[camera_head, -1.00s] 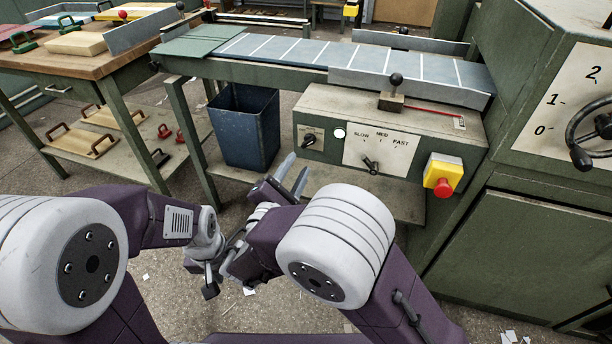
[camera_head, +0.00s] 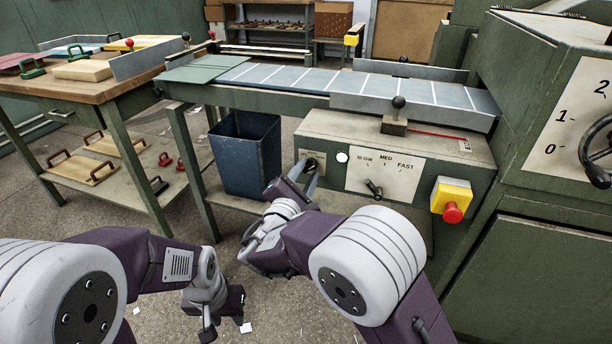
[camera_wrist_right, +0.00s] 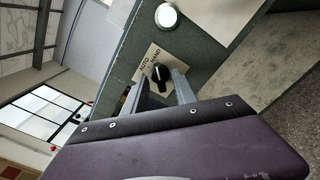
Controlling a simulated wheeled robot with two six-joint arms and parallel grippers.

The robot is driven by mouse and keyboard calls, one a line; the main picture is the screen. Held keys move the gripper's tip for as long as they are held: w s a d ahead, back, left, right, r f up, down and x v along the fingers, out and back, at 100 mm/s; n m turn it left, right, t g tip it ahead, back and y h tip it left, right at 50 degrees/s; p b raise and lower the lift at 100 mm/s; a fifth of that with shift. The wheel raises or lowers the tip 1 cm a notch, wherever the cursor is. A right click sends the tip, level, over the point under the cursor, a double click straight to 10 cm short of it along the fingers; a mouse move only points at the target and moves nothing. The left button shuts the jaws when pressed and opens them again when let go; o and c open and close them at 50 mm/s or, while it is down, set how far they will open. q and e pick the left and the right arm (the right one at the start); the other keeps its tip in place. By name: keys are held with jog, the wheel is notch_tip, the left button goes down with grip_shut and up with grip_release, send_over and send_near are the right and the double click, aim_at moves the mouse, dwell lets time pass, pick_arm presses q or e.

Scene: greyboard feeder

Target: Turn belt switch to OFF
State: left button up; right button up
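A small black knob (camera_wrist_right: 160,76) on a cream label plate (camera_wrist_right: 149,62) is at the left end of the green control panel (camera_head: 330,152). The label seems to read AUTO and another word I cannot read surely; no OFF mark is legible. My right gripper (camera_head: 305,175) is at this knob, its two fingers apart, one on each side in the right wrist view (camera_wrist_right: 158,92). I cannot tell whether they touch it. A black speed knob (camera_head: 374,189) sits on the SLOW-MED-FAST plate (camera_head: 405,180). My left gripper (camera_head: 228,303) hangs low; its fingers are unclear.
A white round button (camera_head: 342,157) is between the knob and speed plate. A red stop button (camera_head: 453,213) on a yellow box (camera_head: 450,192) is at the right. The belt (camera_head: 300,79) runs above. A blue bin (camera_head: 245,155) stands left of the panel.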

grip_shut()
jog(key=shift+r+n+p, duration=0.15)
jog(key=shift+n+p, duration=0.35)
jog(key=shift+p, duration=0.2)
jog(key=n+p, duration=1.4)
jog(key=p, duration=0.2)
jog(key=shift+d+p, duration=0.1)
jog(key=shift+p, duration=0.2)
jog(key=shift+s+f+n+p, duration=0.1)
jog(key=shift+f+n+p, duration=0.1)
jog(key=shift+n+p, duration=1.2)
grip_release()
